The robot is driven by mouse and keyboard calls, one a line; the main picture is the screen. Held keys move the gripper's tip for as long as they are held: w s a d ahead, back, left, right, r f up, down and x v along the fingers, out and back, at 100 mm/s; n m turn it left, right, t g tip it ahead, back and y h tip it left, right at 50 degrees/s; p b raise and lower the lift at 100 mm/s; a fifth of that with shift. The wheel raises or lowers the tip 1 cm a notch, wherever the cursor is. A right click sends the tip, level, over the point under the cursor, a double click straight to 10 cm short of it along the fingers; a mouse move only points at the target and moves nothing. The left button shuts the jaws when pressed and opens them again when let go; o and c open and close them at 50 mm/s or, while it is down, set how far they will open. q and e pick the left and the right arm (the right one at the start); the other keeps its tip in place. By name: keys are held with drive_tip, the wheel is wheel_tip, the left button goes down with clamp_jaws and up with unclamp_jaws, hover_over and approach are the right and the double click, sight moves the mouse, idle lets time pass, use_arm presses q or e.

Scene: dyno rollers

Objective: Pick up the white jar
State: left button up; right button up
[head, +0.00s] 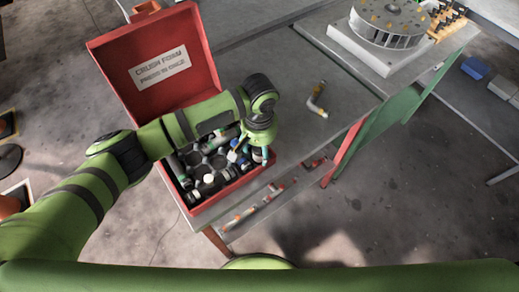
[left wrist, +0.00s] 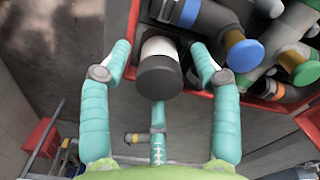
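The white jar (left wrist: 159,47), with a white band and a dark end, shows in the left wrist view. It lies between the teal fingers of my left gripper (left wrist: 162,65), with a gap visible on both sides. In the head view my left gripper (head: 253,150) points down over the right part of the open red box (head: 229,187). Its fingers are open, and the hand hides part of what is below. I cannot tell the jar apart from its neighbours in the head view. My right gripper is not in view.
Several dark bottles crowd the box, including ones with a blue cap (left wrist: 245,55) and a green cap (left wrist: 305,73) close to my right-hand finger. The raised red lid (head: 160,72) stands behind my arm. The grey table (head: 305,75) is mostly clear to the right.

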use_arm(q)
drive_tip(key=c, duration=0.9)
drive_tip(key=shift+o, duration=0.2)
drive_tip(key=shift+r, duration=0.2)
